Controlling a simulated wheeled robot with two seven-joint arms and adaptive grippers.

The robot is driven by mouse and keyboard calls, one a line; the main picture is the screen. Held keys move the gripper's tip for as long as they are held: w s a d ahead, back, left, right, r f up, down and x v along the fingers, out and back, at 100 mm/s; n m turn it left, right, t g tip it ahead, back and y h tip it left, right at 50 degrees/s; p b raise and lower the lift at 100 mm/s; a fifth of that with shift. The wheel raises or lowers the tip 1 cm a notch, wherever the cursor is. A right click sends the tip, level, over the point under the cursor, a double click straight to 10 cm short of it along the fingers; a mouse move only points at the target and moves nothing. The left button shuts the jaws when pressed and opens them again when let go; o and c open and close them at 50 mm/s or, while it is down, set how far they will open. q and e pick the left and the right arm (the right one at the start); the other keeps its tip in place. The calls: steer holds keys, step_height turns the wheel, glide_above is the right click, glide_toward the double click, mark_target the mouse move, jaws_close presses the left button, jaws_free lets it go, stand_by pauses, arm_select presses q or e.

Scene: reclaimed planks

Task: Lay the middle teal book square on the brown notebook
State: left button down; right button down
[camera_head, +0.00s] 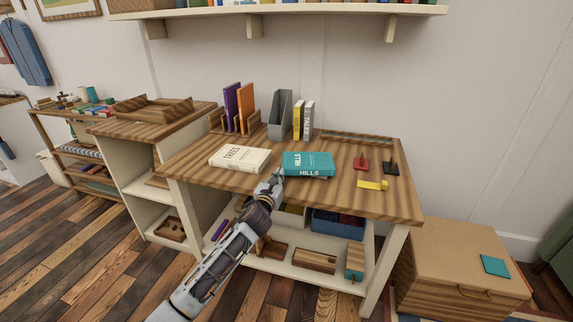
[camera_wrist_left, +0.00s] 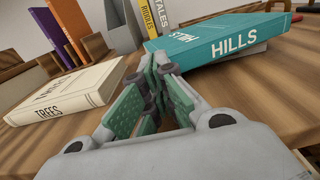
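I cannot tell whether that slab is the brown notebook; no other brown notebook is clear. My left gripper (camera_head: 278,175) is at the book's front left corner. In the left wrist view its fingertips (camera_wrist_left: 158,72) come together just before that corner, with nothing visible between them; whether they touch the book is unclear. My right gripper is not in view.
A cream TREES book (camera_head: 239,158) lies left of the teal book. Purple and orange books (camera_head: 238,108), a grey file holder (camera_head: 280,115) and upright books stand behind. Red and dark items (camera_head: 362,163) and a yellow item (camera_head: 372,185) lie right. The table's front right is clear.

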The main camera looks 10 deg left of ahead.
arm_select(q)
steer(key=shift+w, duration=1.7)
stand_by(0.6)
steer(key=shift+s, duration=0.1)
steer(key=shift+s+p, duration=0.3)
steer(key=shift+s, duration=0.05)
steer(key=shift+s+p, duration=0.65)
steer(key=shift+s, duration=0.85)
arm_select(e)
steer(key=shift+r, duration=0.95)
arm_select(q)
steer(key=shift+s, duration=0.1)
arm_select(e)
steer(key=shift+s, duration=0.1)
